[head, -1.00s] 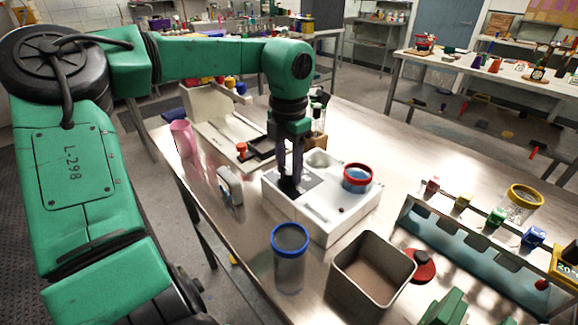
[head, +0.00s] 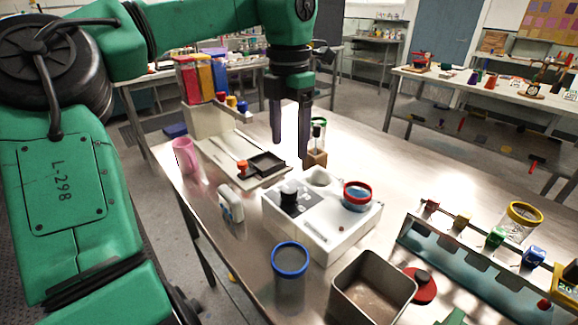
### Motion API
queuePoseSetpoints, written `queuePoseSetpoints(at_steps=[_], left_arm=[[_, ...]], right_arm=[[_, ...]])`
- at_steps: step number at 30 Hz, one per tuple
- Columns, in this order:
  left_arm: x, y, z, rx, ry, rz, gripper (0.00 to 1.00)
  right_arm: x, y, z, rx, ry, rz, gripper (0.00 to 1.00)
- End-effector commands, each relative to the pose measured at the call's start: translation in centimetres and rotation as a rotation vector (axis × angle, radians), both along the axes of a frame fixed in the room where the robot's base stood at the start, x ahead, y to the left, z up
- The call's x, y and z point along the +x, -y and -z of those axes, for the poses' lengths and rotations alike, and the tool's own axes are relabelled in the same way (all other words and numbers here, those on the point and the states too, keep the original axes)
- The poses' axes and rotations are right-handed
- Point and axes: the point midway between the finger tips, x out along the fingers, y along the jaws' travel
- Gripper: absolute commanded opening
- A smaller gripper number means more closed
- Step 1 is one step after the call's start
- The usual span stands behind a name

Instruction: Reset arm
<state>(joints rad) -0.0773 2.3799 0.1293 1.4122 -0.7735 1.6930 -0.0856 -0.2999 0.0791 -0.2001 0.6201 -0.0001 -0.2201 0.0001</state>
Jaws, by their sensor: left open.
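My left gripper (head: 290,135) hangs from the green left arm, fingers pointing down and apart, with nothing between them. It is raised above the far side of the white box-shaped device (head: 322,238), clear of its top. The device carries a black knob (head: 289,192) on a dark panel and a red-rimmed container with blue contents (head: 357,195). My right gripper is out of the frame; only a bit of green shows at the bottom edge.
A blue-rimmed jar (head: 290,272) and a square metal bin (head: 373,288) stand at the front. A red lid (head: 422,286) lies beside the bin. A rack (head: 470,262) with small coloured blocks is at right. A pink cup (head: 185,157) is near the left edge.

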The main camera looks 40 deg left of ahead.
Motion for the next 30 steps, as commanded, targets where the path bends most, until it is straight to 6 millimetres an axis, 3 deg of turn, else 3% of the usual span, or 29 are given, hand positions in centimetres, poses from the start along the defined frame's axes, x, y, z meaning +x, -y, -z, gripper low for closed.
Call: queuePoseSetpoints(at_steps=[3, 6, 23, 26, 30], left_arm=[[0.0, -0.1, -2.4, 0.002, 0.001, -0.001, 0.76], [0.0, 0.0, -3.2, 0.001, 0.001, 0.000, 0.76], [0.0, 0.0, -3.3, 0.000, 0.000, 0.000, 0.76], [0.0, 0.0, -4.7, 0.000, 0.000, 0.000, 0.76], [0.0, 0.0, -8.0, 0.000, 0.000, 0.000, 0.76]], right_arm=[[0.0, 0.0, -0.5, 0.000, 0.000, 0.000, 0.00], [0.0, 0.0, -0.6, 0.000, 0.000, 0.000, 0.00], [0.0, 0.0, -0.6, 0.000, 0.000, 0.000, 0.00], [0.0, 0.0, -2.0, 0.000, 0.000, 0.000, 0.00], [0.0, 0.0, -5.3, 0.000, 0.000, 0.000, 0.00]])
